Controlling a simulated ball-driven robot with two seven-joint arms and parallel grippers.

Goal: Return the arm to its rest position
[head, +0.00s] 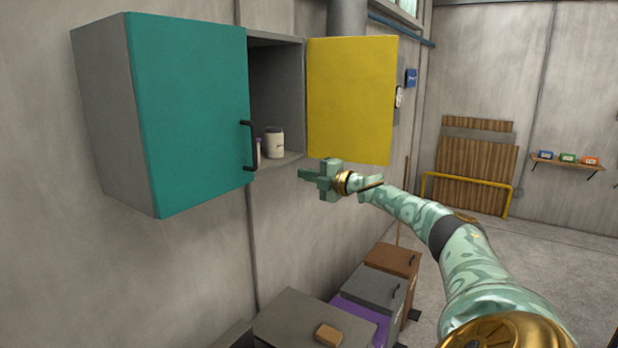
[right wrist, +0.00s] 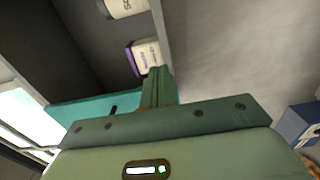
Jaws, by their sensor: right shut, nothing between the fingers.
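My right arm (head: 460,255) reaches in from the lower right in the head view. My right gripper (head: 306,174) is just below and in front of the wall cabinet's open side, under the yellow door (head: 350,100). Its fingers are shut with nothing between them. In the right wrist view the shut fingers (right wrist: 157,85) point up towards the cabinet shelf. My left gripper is not in view.
A white jar (head: 274,143) stands inside. Several bins stand below, including a grey one (head: 375,285); a tan block (head: 328,334) lies on a nearer box. Open floor is at right.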

